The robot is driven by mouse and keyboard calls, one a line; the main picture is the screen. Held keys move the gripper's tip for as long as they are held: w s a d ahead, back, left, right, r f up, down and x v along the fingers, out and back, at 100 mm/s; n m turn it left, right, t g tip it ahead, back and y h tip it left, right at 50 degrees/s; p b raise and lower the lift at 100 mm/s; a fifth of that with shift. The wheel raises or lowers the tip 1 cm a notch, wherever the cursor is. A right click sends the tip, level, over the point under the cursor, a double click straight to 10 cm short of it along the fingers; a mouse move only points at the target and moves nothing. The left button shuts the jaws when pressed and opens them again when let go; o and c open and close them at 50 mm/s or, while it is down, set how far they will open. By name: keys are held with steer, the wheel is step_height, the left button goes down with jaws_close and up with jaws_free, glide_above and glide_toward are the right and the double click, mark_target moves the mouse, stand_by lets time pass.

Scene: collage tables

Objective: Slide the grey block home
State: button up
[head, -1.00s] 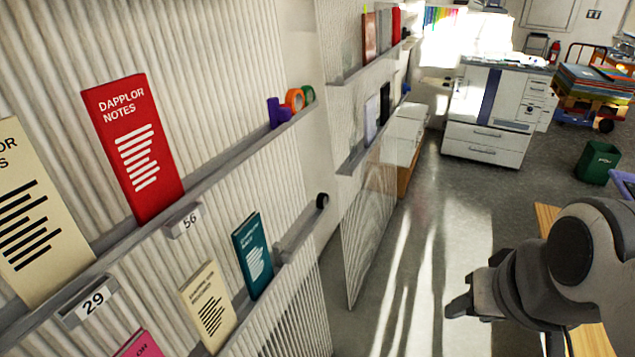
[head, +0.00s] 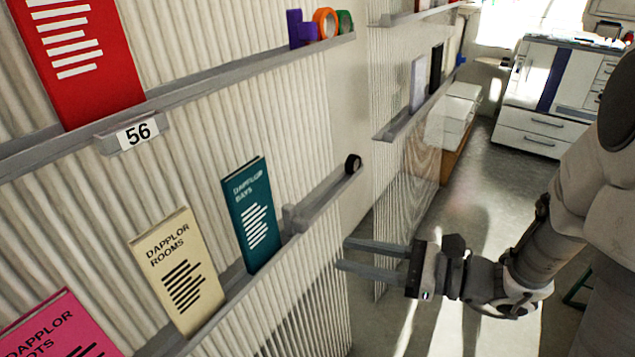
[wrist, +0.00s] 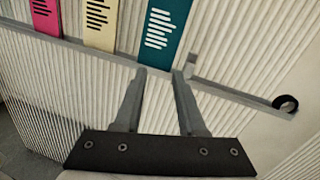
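A small grey block (head: 289,217) stands on the lower ledge (head: 330,195), just right of the teal booklet (head: 250,213). In the wrist view the grey block (wrist: 191,66) shows a little beyond the right fingertip. My gripper (head: 342,254) is open and empty, with its two fingers apart and pointing at the ribbed wall. It is right of and lower than the block in the head view. In the wrist view my gripper (wrist: 159,73) points at the lower end of the teal booklet (wrist: 163,35). I cannot tell whether a fingertip touches anything.
A cream booklet (head: 178,270) and a pink booklet (head: 60,335) stand left along the ledge. A black tape roll (head: 353,164) sits at its right end. Open floor lies right.

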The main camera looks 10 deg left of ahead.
mark_target(289, 219)
steer(key=w+d+f+m+t+b, duration=0.1)
steer(key=w+d+f+m+t, duration=0.1)
steer(key=w+f+m+t, duration=0.2)
steer(key=b+x, duration=0.1)
steer(key=x, duration=0.7)
steer(key=b+x, duration=0.1)
steer(key=x, duration=0.8)
steer(key=shift+s+a+r, duration=0.1)
steer(key=shift+a+r, duration=0.1)
steer(key=shift+a, duration=0.05)
steer(key=shift+c, duration=0.3)
jaws_close()
